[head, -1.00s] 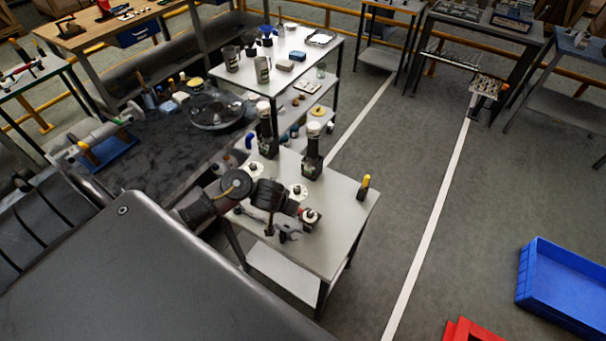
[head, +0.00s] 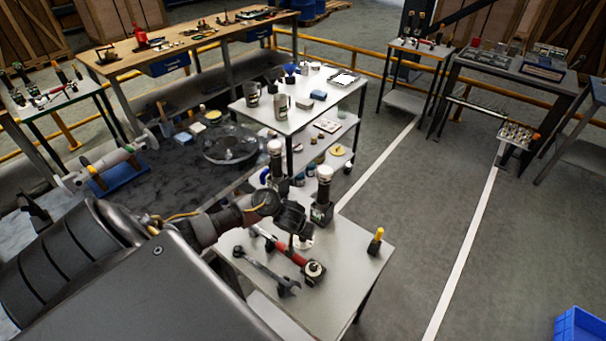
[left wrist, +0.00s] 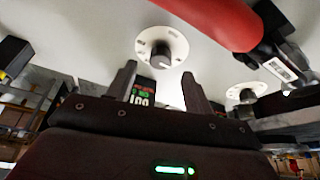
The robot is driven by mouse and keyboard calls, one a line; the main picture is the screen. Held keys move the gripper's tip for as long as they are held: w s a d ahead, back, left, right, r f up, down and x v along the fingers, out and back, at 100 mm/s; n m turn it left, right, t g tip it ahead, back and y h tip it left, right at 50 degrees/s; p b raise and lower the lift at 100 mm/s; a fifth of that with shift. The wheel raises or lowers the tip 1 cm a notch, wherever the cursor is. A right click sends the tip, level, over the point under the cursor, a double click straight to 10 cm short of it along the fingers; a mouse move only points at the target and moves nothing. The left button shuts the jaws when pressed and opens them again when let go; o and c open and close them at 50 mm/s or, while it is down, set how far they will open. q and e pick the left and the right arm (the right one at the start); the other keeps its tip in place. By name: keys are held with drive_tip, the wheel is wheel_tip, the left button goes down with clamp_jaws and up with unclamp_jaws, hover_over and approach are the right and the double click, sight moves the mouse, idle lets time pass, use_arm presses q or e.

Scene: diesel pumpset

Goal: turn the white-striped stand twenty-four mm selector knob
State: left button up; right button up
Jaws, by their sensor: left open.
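In the left wrist view a dark round selector knob (left wrist: 161,54) sits on a white round plate with small holes, just beyond my fingertips. A second similar knob (left wrist: 243,94) is further right, partly covered by a dark tool part. My left gripper (left wrist: 160,85) is open and empty, its fingers apart, with the first knob beyond the gap and not touched. In the head view my left gripper (head: 293,218) hangs over the small grey table (head: 335,285) and hides most of the knob area. I cannot tell which knob has the white-striped stand. My right gripper is not in view.
A red-handled tool (head: 290,252) and a grey wrench (head: 262,268) lie on the table close to my gripper. A yellow-topped item (head: 376,240) stands at the right edge.

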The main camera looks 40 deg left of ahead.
use_arm(q)
drive_tip(key=x, duration=0.2)
drive_tip(key=shift+w+f+b, duration=0.1)
drive_tip(key=shift+f+b, duration=0.2)
drive_tip(key=shift+f, duration=0.05)
drive_tip(key=shift+w+a+f, duration=0.1)
drive_tip(key=shift+w+f, duration=0.05)
drive_tip(key=shift+f, duration=0.35)
drive_tip(key=shift+w+f, duration=0.1)
drive_tip(key=shift+c, duration=0.2)
drive_tip(key=c, duration=0.9)
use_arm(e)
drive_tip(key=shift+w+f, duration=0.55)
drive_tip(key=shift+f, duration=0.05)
